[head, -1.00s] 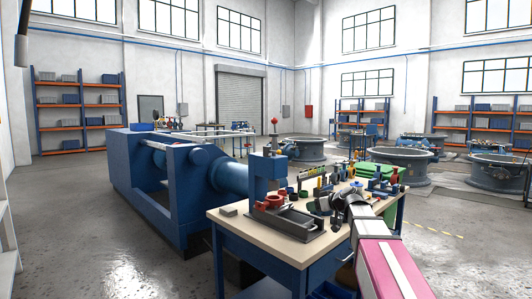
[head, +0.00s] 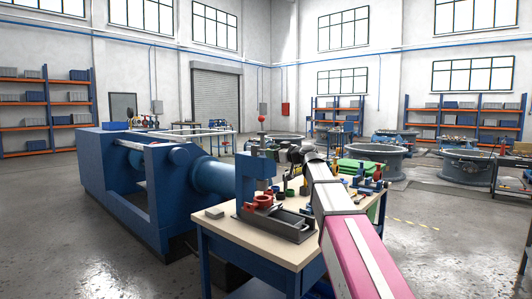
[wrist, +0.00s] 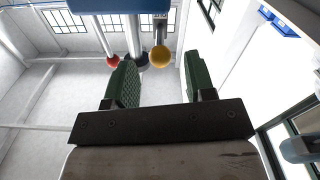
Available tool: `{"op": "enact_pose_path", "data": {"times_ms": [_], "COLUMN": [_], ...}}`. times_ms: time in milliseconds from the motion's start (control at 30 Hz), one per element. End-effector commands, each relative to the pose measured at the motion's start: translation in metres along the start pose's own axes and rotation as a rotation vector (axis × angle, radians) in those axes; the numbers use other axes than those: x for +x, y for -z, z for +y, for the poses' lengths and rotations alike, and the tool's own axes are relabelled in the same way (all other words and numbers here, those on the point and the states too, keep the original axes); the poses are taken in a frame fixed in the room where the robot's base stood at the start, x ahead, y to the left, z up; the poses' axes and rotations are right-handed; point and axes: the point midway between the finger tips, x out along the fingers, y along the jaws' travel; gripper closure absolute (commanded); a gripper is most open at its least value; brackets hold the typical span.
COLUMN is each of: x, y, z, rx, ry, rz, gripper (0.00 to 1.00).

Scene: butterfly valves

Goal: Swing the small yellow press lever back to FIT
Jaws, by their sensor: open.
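The small yellow lever shows as a yellow ball knob (wrist: 160,57) under the blue press head (wrist: 120,5) in the wrist view. My gripper (wrist: 158,62) is open, its two green pads apart. The yellow knob appears in the gap between the fingertips; I cannot tell how far ahead of them it is. No contact shows. In the head view the blue press (head: 250,182) stands on the workbench, and my gripper (head: 284,153) is just right of its upper part, small and partly hidden by my wrist. The FIT mark is not readable.
A red ball knob (wrist: 113,61) is beside the left pad, and a metal column (wrist: 138,42) stands between the knobs. The workbench (head: 240,237) carries a dark tray (head: 290,222), a red ring (head: 262,201) and small tools. A large blue machine (head: 130,190) stands to the left.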

Motion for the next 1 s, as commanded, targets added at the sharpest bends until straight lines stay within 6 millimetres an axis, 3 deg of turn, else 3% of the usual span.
{"op": "enact_pose_path", "data": {"times_ms": [100, 300, 667, 700, 833, 867, 1000], "x": [0.022, 0.041, 0.045, 0.045, 0.045, 0.045, 0.045], "y": [0.000, 0.000, -0.001, -0.001, -0.001, -0.001, -0.001], "z": [0.001, 0.001, 0.000, 0.000, 0.000, 0.000, -0.001], "rx": [0.000, 0.000, 0.000, 0.000, 0.000, 0.000, 0.000], "ry": [0.001, 0.000, 0.000, 0.000, 0.000, 0.000, -0.001], "rz": [0.000, -0.001, -0.001, -0.001, -0.001, -0.001, -0.001], "gripper": [0.50, 0.50, 0.50, 0.53, 0.96, 1.00, 1.00]}}
